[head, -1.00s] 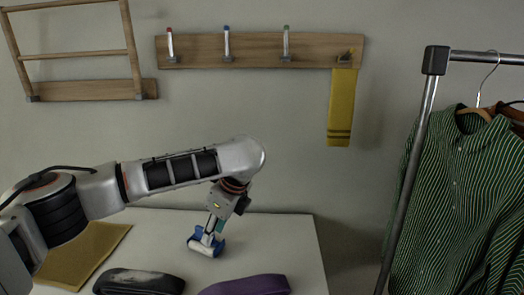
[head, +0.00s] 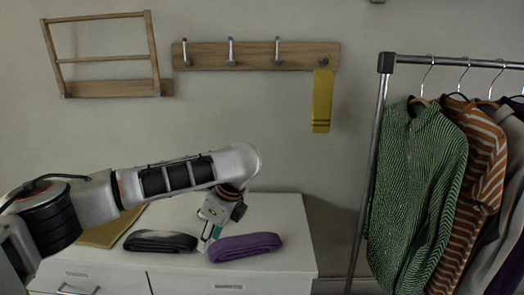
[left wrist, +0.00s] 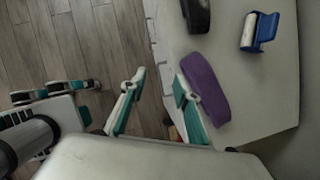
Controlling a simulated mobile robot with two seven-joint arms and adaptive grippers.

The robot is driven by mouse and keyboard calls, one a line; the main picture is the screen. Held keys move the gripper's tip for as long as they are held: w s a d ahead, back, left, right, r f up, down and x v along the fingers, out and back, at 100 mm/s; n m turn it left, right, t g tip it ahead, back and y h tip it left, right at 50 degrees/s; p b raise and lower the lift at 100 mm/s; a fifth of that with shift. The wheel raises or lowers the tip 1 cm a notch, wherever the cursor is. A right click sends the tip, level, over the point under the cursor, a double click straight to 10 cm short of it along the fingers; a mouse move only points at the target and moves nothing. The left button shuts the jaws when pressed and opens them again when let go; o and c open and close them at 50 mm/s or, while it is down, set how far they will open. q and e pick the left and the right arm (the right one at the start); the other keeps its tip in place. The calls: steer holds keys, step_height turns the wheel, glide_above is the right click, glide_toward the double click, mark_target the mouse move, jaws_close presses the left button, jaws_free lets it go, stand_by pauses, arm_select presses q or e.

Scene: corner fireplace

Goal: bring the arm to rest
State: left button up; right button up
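My left arm comes in from the left in the head view, bent at the elbow, with its wrist hanging down.
A black rolled item (head: 160,241) and a tan cloth (head: 110,232) lie on the dresser. A blue and white roller (left wrist: 260,32) shows in the wrist view. A clothes rack (head: 366,185) stands right; a peg rail (head: 258,55) with a yellow strip hangs behind. Wood floor (left wrist: 100,45) is clear.

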arm_select(q)
steer(key=s+d+f+n+h, duration=0.4)
steer(key=s+d+f+h, duration=0.2)
steer(key=s+d+f, duration=0.5)
steer(key=s+d+f+n+h, duration=0.5)
steer(key=d+f, duration=0.5)
steer(key=f, duration=0.6)
steer(key=s+a+f+n+t+y, duration=0.1)
steer(key=s+a+f+n+t, duration=0.1)
steer(key=a, duration=0.7)
steer(key=s+a+f+n+t+y, duration=0.2)
steer(key=s+a+f+n+t, duration=0.1)
steer(key=s+a, duration=0.4)
steer(key=s+a+f+n+t+y, duration=0.1)
steer(key=s+a+f+n+t, duration=0.2)
steer(key=a, duration=0.9)
steer(key=shift+s+f+n, duration=0.25)
steer(key=shift+s+n, duration=0.5)
steer(key=shift+n, duration=0.05)
arm_select(e)
steer(key=shift+f, duration=0.1)
